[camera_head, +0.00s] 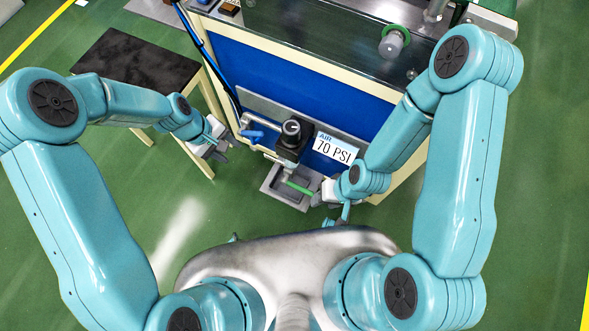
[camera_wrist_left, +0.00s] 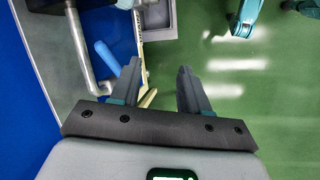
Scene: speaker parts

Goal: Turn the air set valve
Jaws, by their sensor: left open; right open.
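The air set is on the blue front of the workbench in the head view, with a black regulator (camera_head: 293,138) on a grey pipe. A blue valve handle (camera_head: 253,135) sits on the pipe left of the regulator. It also shows in the left wrist view as a blue lever (camera_wrist_left: 107,58) beside the metal pipe (camera_wrist_left: 84,45). My left gripper (camera_head: 221,146) is open and empty, left of the handle and apart from it. In the left wrist view the lever lies left of its fingers (camera_wrist_left: 157,66). My right gripper (camera_head: 328,197) is open, low and right of the regulator.
A grey tray (camera_head: 272,187) sits below the regulator, with a green bar (camera_head: 300,188) near my right gripper. A white "AIR 70 PSI" sign (camera_head: 335,148) is right of the regulator. A black-topped table (camera_head: 135,60) stands at left. Green floor is clear in front.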

